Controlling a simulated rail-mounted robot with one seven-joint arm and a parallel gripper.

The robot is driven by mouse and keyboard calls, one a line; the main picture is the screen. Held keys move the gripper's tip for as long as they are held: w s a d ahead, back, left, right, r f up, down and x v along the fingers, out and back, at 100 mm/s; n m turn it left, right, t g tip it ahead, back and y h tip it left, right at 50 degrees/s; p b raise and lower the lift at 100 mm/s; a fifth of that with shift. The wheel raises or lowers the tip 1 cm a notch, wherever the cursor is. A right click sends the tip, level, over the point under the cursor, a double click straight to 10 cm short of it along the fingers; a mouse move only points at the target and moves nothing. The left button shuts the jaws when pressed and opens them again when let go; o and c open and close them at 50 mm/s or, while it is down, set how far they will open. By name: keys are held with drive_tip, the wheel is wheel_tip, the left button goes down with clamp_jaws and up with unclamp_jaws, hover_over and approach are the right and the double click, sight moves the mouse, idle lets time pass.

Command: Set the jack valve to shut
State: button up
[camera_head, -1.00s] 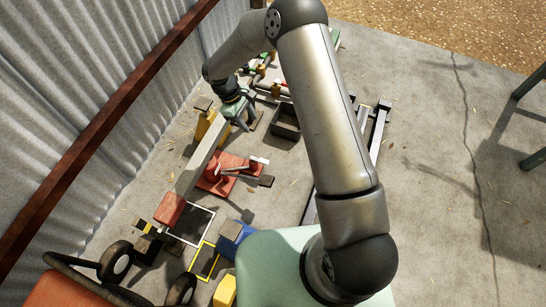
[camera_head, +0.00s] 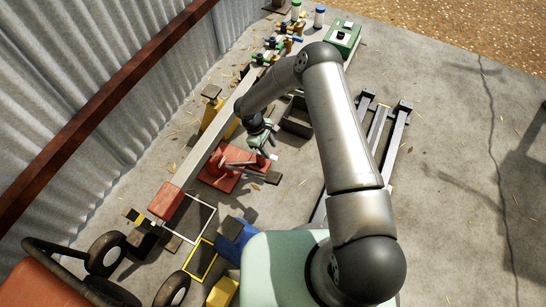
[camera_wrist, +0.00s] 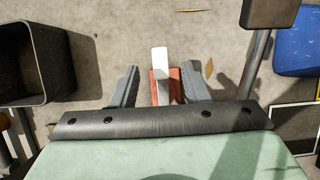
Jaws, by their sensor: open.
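The red jack (camera_head: 217,180) lies on the concrete floor beside the long pale beam, with a bar reaching right from it. My gripper (camera_head: 266,150) hangs at the jack's right side and hides part of it. In the wrist view my gripper (camera_wrist: 159,72) is open, with one grey finger on each side of a lever with a white end (camera_wrist: 160,60) and a red part (camera_wrist: 160,88). Gaps show between the lever and both fingers. This lever looks like the jack's valve; its setting cannot be told.
A dark open bin (camera_head: 297,112) stands behind the gripper and shows at the left of the wrist view (camera_wrist: 72,80). A blue block (camera_head: 229,249) and yellow frame (camera_head: 190,262) lie nearer. A dark block (camera_wrist: 270,13) on a bar is close on the right.

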sight(274, 157)
drive_tip(key=b+x, duration=0.1)
drive_tip(key=x, duration=0.4)
clamp_jaws()
